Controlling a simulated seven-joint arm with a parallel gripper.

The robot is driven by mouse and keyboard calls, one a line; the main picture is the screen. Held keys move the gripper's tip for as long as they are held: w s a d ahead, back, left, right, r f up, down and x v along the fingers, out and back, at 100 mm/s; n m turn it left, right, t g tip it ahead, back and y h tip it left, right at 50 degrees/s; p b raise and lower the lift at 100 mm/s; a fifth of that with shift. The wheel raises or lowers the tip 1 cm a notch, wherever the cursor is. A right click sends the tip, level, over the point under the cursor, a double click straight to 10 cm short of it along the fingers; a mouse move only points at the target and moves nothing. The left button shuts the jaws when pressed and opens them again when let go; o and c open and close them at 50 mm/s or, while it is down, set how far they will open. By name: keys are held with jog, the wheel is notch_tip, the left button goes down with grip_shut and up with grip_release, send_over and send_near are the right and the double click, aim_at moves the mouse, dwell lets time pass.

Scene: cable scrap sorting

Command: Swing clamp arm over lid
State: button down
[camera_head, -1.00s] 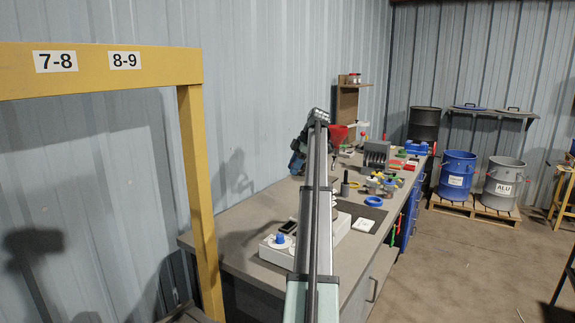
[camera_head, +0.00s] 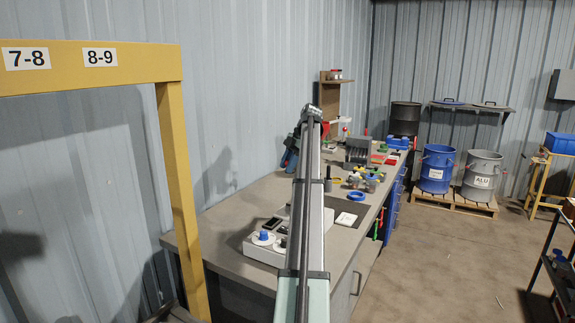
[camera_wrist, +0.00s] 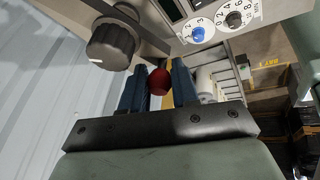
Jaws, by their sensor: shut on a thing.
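In the wrist view, my gripper (camera_wrist: 159,72) has its two dark blue fingers closed around a small red knob (camera_wrist: 160,84). A yellowish strip shows just below the knob, between the fingers. I cannot tell whether the red knob belongs to the clamp arm. No lid under a clamp can be made out in the wrist view.
A large black knob (camera_wrist: 113,44) is close beside the left finger. A white panel with a blue dial (camera_wrist: 197,34) is beyond. The bench (camera_head: 222,222) carries many small items. A yellow frame (camera_head: 178,180) stands left; blue (camera_head: 436,170) and grey (camera_head: 482,177) drums stand right.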

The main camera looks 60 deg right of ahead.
jog(key=c, duration=0.9)
grip_release()
jog(key=shift+w, duration=0.1)
jog(key=w+d+m+h, duration=0.4)
jog(key=w+m+h, duration=0.1)
jog(key=w+m, duration=0.8)
jog(key=a+v, duration=0.1)
jog(key=v, duration=1.2)
jog(key=a+f, duration=0.6)
jog(key=a, duration=0.5)
jog(key=a+f, duration=0.5)
jog(key=a, duration=0.6)
jog(key=a+f, duration=0.6)
jog(key=a, duration=0.4)
jog(key=shift+w+a+f+t+y, duration=0.3)
jog(key=shift+w+a+f+y, duration=0.05)
jog(key=shift+w+a+y, duration=0.05)
